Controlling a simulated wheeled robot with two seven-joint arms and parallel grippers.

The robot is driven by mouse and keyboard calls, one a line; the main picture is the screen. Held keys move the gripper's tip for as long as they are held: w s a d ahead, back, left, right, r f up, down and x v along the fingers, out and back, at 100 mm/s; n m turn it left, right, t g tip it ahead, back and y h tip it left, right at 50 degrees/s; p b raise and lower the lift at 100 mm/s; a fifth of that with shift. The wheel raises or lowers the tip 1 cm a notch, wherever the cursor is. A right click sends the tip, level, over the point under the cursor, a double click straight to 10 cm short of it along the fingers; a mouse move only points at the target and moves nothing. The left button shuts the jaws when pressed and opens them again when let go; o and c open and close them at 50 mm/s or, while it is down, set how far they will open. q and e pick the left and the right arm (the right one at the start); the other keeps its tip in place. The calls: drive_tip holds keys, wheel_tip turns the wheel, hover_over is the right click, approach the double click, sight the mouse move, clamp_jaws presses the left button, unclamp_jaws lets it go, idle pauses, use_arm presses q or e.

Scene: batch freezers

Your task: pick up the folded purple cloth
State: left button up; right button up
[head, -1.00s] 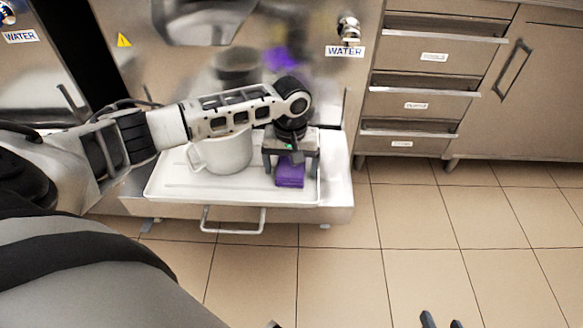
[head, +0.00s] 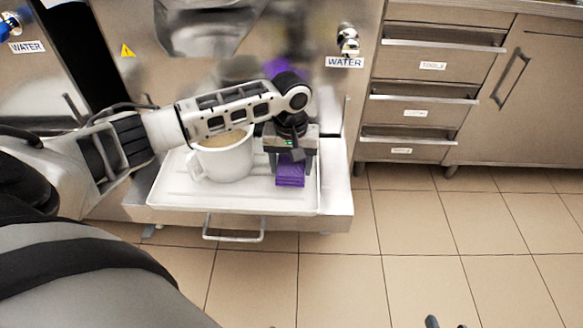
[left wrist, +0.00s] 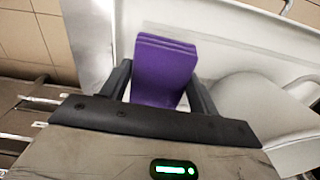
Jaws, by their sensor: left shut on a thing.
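The folded purple cloth (head: 291,176) is a small layered block at the right end of the white tray. My left gripper (head: 291,164) is over it, pointing down, with its fingers closed on its two sides. In the left wrist view the cloth (left wrist: 163,68) stands between the two dark fingers (left wrist: 160,92); its folded layers show at the far edge. I see no clear gap between the cloth and the tray. Only dark tips of what looks like my right gripper (head: 446,323) show at the bottom edge; its opening is unclear.
A white mug-like pitcher (head: 224,162) stands on the tray (head: 235,203), close left of the gripper. The steel freezer front with a tap (head: 348,40) rises behind. Drawers (head: 420,95) stand at right. The tiled floor (head: 340,240) in front is clear.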

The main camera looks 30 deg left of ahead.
use_arm(q)
drive_tip(key=s+r+p, duration=0.4)
drive_tip(key=s+r, duration=0.5)
drive_tip(key=s, duration=0.4)
drive_tip(key=shift+s+r, duration=0.15)
drive_tip(key=shift+s, duration=0.25)
use_arm(e)
wheel_tip(320, 180, up, 6)
drive_tip(key=d+t, duration=0.1)
drive_tip(key=shift+s+d+r+h, duration=0.2)
drive_tip(key=shift+s+d+h, duration=0.05)
drive_tip(key=shift+s+h, duration=0.1)
use_arm(q)
drive_tip(key=shift+d, duration=0.1)
